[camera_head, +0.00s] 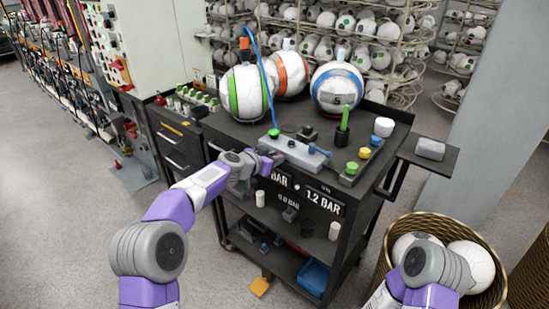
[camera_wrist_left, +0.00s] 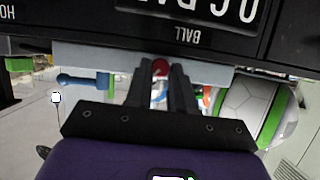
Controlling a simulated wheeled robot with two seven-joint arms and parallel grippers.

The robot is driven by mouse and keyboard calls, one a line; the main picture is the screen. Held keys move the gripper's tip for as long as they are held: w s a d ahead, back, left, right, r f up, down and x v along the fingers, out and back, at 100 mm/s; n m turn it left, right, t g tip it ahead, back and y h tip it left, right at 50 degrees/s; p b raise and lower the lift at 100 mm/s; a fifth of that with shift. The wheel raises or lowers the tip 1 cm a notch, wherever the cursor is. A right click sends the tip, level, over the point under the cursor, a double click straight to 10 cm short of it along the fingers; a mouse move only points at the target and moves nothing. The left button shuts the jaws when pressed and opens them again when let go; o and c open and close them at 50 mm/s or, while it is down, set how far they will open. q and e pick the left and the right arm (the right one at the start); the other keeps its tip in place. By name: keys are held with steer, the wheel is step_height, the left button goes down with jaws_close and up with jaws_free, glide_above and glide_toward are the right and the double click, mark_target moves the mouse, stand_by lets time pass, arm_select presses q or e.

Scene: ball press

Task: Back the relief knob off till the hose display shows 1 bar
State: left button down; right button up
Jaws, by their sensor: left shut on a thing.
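My left gripper (camera_head: 272,161) is at the front face of the grey press block (camera_head: 296,153) on the cart. In the left wrist view its fingers (camera_wrist_left: 161,76) are closed around a small red knob (camera_wrist_left: 160,67) on the block; the gripper hides this knob in the head view. The hose display (camera_head: 324,202) reads 1.2 BAR on the cart's front. The ball display (camera_wrist_left: 195,10) is left of it, upside down in the wrist view, its number partly cut off. My right arm shows at lower right; its gripper is out of view.
A blue lever (camera_head: 319,150) sits at the block's right end, and a blue hose (camera_head: 262,85) rises from its left end. Balls (camera_head: 338,89) stand behind. Green and yellow buttons (camera_head: 364,153) are at right. A wicker basket (camera_head: 390,220) with balls stands at lower right.

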arm_select(q)
steer(key=n, duration=0.1)
steer(key=n+h, duration=0.1)
steer(key=n+g+h, duration=0.1)
steer(key=shift+w+a+f, duration=0.1)
steer(key=shift+w+a, duration=0.05)
steer(key=shift+a, duration=0.1)
stand_by(0.4)
steer(key=c, duration=1)
jaws_free()
steer(key=shift+o, duration=0.2)
steer(key=v, duration=0.7)
steer(key=shift+a+b, duration=0.25)
steer(key=shift+b, duration=0.2)
